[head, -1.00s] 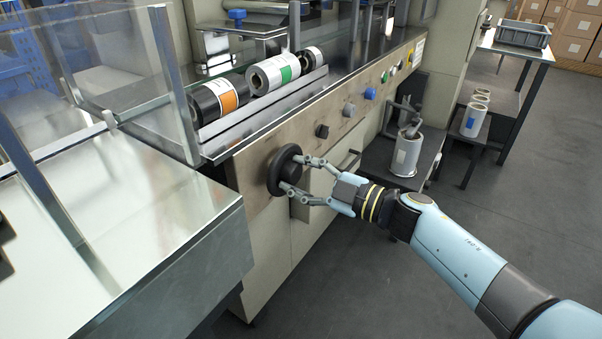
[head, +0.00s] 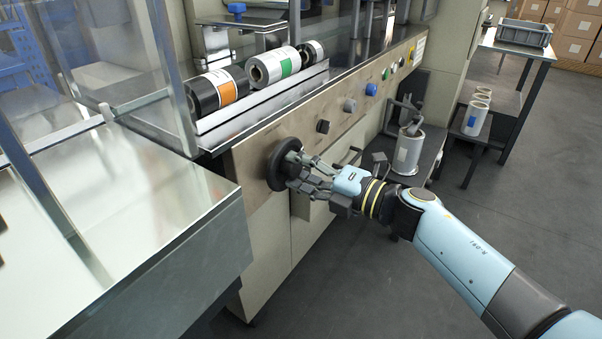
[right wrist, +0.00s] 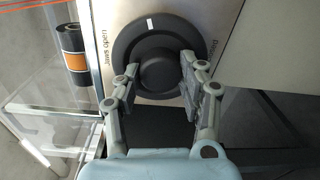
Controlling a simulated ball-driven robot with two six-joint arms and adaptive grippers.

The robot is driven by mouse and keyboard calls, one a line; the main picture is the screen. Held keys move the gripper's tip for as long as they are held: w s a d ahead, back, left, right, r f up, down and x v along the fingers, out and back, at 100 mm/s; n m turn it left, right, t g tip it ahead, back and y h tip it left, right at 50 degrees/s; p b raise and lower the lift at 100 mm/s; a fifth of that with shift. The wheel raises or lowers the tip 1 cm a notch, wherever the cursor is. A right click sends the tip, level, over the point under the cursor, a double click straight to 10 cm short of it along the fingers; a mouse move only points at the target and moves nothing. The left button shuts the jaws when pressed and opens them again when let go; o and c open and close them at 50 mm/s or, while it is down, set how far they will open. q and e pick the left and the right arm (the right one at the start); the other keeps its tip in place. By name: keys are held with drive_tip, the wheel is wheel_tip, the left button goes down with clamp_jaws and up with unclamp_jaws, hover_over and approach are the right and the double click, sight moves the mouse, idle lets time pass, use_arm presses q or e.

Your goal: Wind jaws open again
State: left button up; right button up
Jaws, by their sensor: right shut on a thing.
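The black handwheel (head: 277,171) is on the machine's front panel. In the right wrist view the handwheel (right wrist: 133,31) shows face-on, with a raised round hub in its middle and a white mark near its top. The words "Jaws open" stand to its left; lettering to its right is partly hidden. My right gripper (head: 296,169) is shut on the wheel, its fingers at either side of the hub. In the right wrist view the gripper (right wrist: 157,77) covers the wheel's lower part. My left gripper is not in view.
Rolls with orange (head: 228,92) and green (head: 286,67) labels lie above the panel. Several knobs, one blue (head: 371,89), run along it. A metal-topped cabinet (head: 150,230) stands at left. A white roll (head: 407,154) stands on a low shelf beyond my gripper. Floor is clear at right.

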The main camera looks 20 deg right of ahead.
drive_tip(key=n, duration=0.1)
drive_tip(key=n+b, duration=0.1)
drive_tip(key=shift+f+n, duration=0.25)
drive_tip(key=shift+n, duration=0.15)
drive_tip(key=n+b, duration=0.1)
drive_tip(key=n, duration=0.1)
drive_tip(key=shift+n, duration=0.3)
drive_tip(key=shift+n+b, duration=0.75)
drive_tip(key=shift+n, duration=0.15)
drive_tip(key=shift+f+n+b, duration=0.1)
drive_tip(key=shift+n+b, duration=0.2)
drive_tip(key=shift+n, duration=0.1)
drive_tip(key=n+b, duration=0.1)
drive_tip(key=n, duration=0.1)
drive_tip(key=shift+n, duration=0.3)
drive_tip(key=shift+n+b, duration=0.65)
drive_tip(key=shift+n, duration=0.05)
drive_tip(key=shift+n+t+b, duration=0.3)
drive_tip(key=shift+n+b, duration=0.15)
drive_tip(key=shift+n, duration=0.25)
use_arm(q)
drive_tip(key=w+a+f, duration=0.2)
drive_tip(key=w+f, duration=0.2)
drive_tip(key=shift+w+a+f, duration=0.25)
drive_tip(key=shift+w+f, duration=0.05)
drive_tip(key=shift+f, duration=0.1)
use_arm(e)
drive_tip(key=shift+n, duration=0.3)
